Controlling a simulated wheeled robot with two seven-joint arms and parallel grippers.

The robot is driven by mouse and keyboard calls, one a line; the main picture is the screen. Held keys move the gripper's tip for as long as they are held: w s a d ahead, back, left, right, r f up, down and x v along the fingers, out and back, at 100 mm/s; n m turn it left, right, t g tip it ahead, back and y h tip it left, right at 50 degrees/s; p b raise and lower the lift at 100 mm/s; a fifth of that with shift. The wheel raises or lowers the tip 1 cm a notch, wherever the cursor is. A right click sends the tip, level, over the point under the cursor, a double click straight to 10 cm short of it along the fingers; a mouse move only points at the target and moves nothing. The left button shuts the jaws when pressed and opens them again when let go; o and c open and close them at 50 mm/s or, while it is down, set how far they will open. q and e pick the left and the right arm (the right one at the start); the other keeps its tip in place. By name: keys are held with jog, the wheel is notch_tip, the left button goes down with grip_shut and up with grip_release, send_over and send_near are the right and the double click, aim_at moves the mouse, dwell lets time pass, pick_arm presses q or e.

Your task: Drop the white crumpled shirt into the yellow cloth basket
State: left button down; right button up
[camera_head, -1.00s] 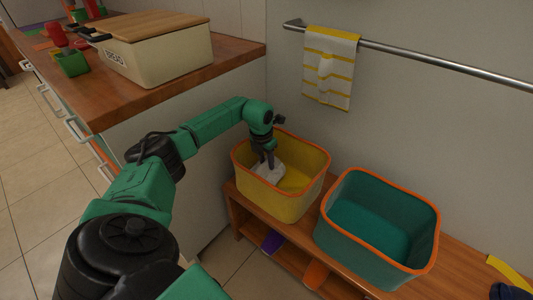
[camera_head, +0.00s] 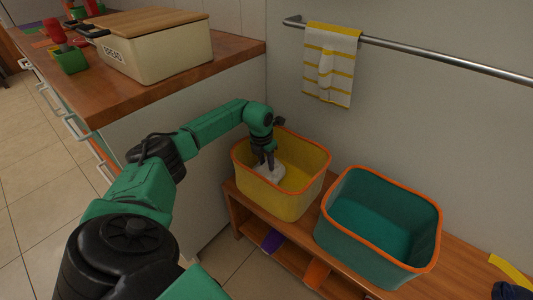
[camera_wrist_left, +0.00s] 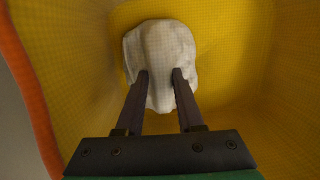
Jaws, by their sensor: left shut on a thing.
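The white crumpled shirt (camera_head: 269,172) is inside the yellow cloth basket (camera_head: 279,204), low down in its left part. My left gripper (camera_head: 264,160) reaches down into the basket from above and is shut on the shirt. In the left wrist view, the two dark fingers (camera_wrist_left: 161,80) pinch the near part of the shirt (camera_wrist_left: 161,45), and the yellow basket wall (camera_wrist_left: 240,60) surrounds it. I cannot tell whether the shirt rests on the basket's bottom. My right gripper is not in view.
A teal basket (camera_head: 380,225) with an orange rim stands to the right on the same wooden bench (camera_head: 456,262). A counter (camera_head: 150,105) with a bread box (camera_head: 160,57) is at the upper left. A striped towel (camera_head: 330,65) hangs from a rail above.

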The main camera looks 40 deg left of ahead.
pick_arm(q)
jog(key=shift+f+b, duration=0.4)
jog(key=shift+f, duration=0.4)
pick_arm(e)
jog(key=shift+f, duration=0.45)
pick_arm(q)
jog(key=shift+c, duration=2.3)
grip_release()
jog(key=shift+r, duration=0.25)
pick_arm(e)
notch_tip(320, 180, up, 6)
pick_arm(q)
notch_tip(320, 180, up, 14)
jog(key=s+p, duration=0.2)
jog(key=p, duration=0.1)
jog(key=shift+s, duration=0.15)
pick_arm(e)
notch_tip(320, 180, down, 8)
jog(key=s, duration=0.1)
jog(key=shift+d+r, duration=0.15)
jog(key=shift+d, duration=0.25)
